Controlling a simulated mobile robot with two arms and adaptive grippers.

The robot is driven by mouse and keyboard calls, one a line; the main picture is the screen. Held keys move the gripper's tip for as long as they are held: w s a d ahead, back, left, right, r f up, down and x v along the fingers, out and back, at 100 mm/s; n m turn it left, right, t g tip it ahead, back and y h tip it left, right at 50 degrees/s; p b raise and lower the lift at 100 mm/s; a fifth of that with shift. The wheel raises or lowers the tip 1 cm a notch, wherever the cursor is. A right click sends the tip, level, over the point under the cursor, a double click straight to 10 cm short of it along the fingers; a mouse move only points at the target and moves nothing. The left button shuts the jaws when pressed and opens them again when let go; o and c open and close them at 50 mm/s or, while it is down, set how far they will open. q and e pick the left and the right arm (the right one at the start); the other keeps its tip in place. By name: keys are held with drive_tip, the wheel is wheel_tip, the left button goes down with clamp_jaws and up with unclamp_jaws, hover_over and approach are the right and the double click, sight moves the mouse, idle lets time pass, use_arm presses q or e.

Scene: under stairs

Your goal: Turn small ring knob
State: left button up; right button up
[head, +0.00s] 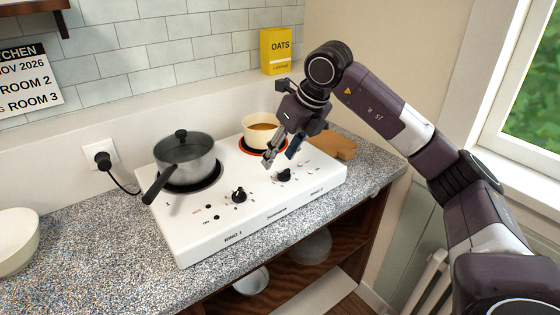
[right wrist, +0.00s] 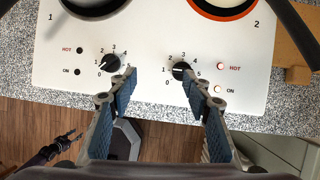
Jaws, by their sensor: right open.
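The white two-ring hob (head: 200,225) stands on the counter, with two black knobs on its top. The knob for ring 2 (head: 284,175) is the right one; it also shows in the right wrist view (right wrist: 181,70). Its pointer looks turned towards the left, near 1. The ring 1 knob (head: 239,195) appears to point near 0. My right gripper (head: 280,157) is open and empty above the hob. In the right wrist view its right fingertip overlaps the edge of the ring 2 knob. My left gripper shows small and dark at the lower left of the right wrist view.
A dark lidded pot (head: 185,155) stands on ring 1, its handle towards the front. A cream pan (head: 262,130) stands on ring 2, rimmed orange-red. Ring 2's HOT lamp (right wrist: 220,66) and ON lamp (right wrist: 217,89) are lit. A yellow oats box (head: 276,52) stands behind.

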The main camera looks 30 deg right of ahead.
sight(285, 171)
drive_tip(key=shift+m+h, duration=0.4)
drive_tip(key=shift+h, duration=0.1)
drive_tip(key=d+f, duration=0.1)
drive_tip(key=f, duration=0.1)
drive_tip(key=w+d+f, duration=0.1)
drive_tip(key=f, duration=0.1)
drive_tip(key=w+d+f+p, duration=0.1)
drive_tip(key=f, duration=0.1)
drive_tip(key=shift+w+d+f, duration=0.1)
drive_tip(key=c, duration=1.2)
drive_tip(key=shift+o, duration=0.2)
